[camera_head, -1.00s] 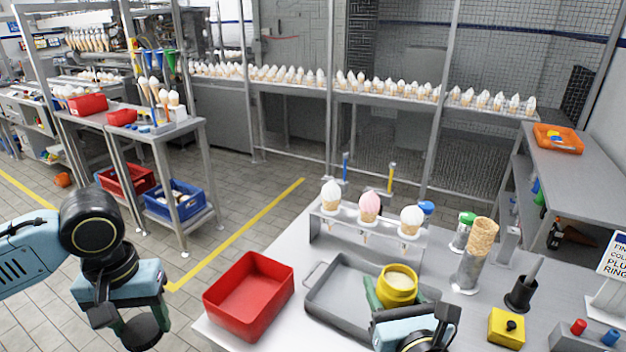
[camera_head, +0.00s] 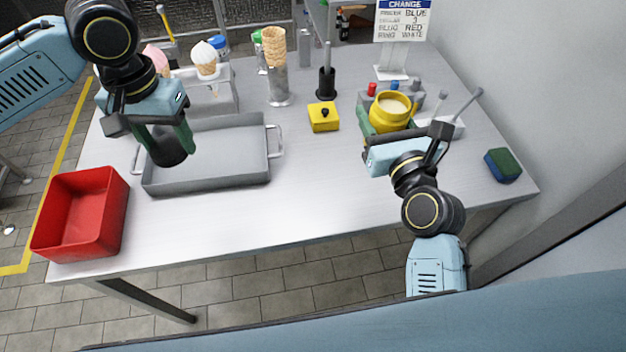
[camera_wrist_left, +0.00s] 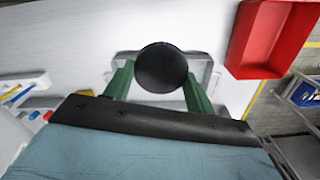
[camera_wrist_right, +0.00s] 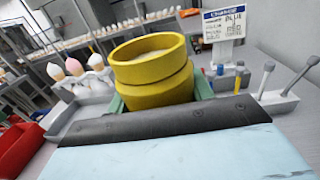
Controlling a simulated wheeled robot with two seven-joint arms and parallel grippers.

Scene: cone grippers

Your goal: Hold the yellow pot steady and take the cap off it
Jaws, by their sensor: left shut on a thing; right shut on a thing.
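The yellow pot (camera_head: 391,117) is at the right of the table, in front of the small rack, with its mouth open and cream-coloured contents showing. My right gripper (camera_head: 392,128) is shut around its body; the right wrist view shows the pot (camera_wrist_right: 152,75) upright or slightly tilted between the green fingers. I cannot tell whether its base touches the table. My left gripper (camera_head: 167,138) is shut on a dark round cap (camera_head: 168,152), held above the grey tray (camera_head: 225,165) and well apart from the pot. The cap fills the left wrist view's middle (camera_wrist_left: 161,68).
A red bin (camera_head: 82,210) stands at the table's left. The cone stand (camera_head: 205,95), cone holder (camera_head: 278,90), yellow block (camera_head: 323,117) and sign (camera_head: 402,25) stand at the back. A green-blue sponge (camera_head: 503,165) lies right. The front middle of the table is clear.

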